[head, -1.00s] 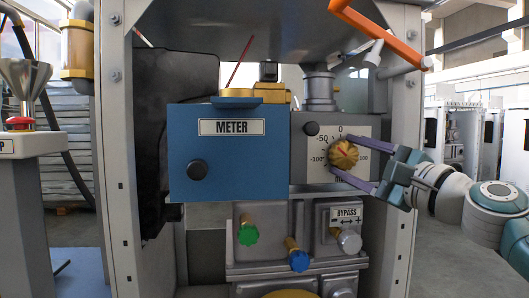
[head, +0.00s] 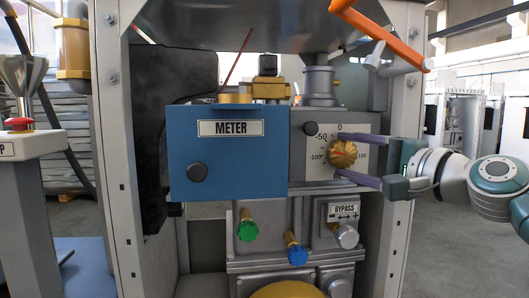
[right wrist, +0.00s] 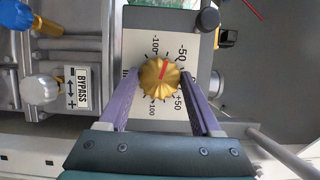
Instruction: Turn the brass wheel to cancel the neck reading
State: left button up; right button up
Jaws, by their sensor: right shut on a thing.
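The brass wheel (head: 343,153) is a ribbed knob on a pale dial plate, with a red mark on its face. It also shows in the right wrist view (right wrist: 160,77). There its red mark points between -100 and -50 on the printed scale. My right gripper (head: 340,155) comes in from the right, its two purple fingers on opposite sides of the wheel, shut on it. Part of the scale is hidden by the fingers. A thin red needle (head: 237,62) stands above the blue METER box (head: 230,160), leaning right. My left gripper is not in view.
A black knob (head: 310,129) sits at the dial plate's upper left. Below are green (head: 247,230), blue (head: 296,255) and silver (head: 346,236) knobs, the last by the BYPASS label. An orange bar (head: 375,33) crosses the upper right. Grey frame posts (head: 118,150) flank the machine.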

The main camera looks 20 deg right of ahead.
jog(key=o, duration=1.4)
jog(key=shift+c, duration=0.2)
jog(key=shift+s, duration=0.15)
jog(key=shift+s, duration=0.3)
jog(key=s+d+p, duration=0.1)
jog(key=s, duration=0.8)
jog(key=shift+d, duration=0.3)
